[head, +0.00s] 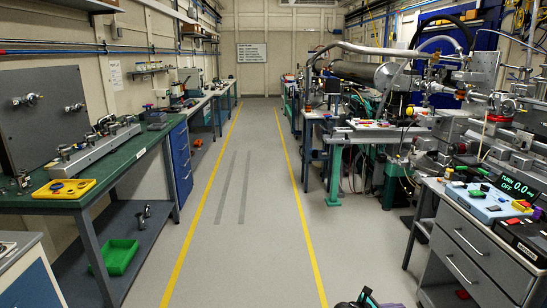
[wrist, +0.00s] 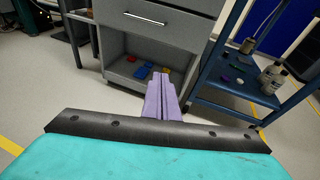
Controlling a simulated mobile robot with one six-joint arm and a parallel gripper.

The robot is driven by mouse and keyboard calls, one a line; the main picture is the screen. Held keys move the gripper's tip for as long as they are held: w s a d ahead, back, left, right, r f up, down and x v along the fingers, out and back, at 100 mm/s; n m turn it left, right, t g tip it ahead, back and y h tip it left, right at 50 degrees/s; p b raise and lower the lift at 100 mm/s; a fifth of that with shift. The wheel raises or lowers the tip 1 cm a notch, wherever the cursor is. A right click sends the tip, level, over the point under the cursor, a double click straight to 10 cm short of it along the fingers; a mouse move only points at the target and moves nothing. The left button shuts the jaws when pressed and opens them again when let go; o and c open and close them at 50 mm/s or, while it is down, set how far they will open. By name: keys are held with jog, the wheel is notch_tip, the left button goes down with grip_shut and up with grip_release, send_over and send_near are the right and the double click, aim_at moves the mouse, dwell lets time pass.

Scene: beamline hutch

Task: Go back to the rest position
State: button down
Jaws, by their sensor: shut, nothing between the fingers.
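My gripper (wrist: 160,80) shows in the wrist view as two purple fingers pressed together, shut and empty. It points towards a grey drawer cabinet (wrist: 190,25), and the fingers overlap the cabinet's open lower shelf in the picture. I cannot tell how far the fingertips are from it.
In the head view a clear floor aisle (head: 240,200) runs between yellow lines. A green-topped bench (head: 110,165) stands left; a grey drawer unit (head: 470,250) and beamline equipment (head: 375,75) stand right. In the wrist view a blue trolley (wrist: 235,97) holding bottles stands right.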

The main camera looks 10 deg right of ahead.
jog(key=s+a+f+m+g+y+p, duration=0.1)
jog(key=s+a+f+m+y, duration=0.1)
jog(key=s+a+f, duration=0.45)
jog(key=s+a+f+m+g+y+p, duration=0.1)
jog(key=s+a+f+m+y+p, duration=0.2)
jog(key=a, duration=0.7)
jog(key=s+a+f+g+y, duration=0.1)
jog(key=s+a+f+y, duration=0.1)
jog(key=s+a+f, duration=0.55)
jog(key=s+a+m+g+y, duration=0.1)
jog(key=s+a+m+y, duration=0.3)
jog(key=s+a+m, duration=0.3)
jog(key=s+a+m+g+y, duration=0.2)
jog(key=s+a+m, duration=0.5)
jog(key=a, duration=0.7)
jog(key=shift+f+y+p, duration=0.3)
jog(key=shift+y+p, duration=0.1)
jog(key=shift+y, duration=0.5)
jog(key=shift+w+d, duration=0.1)
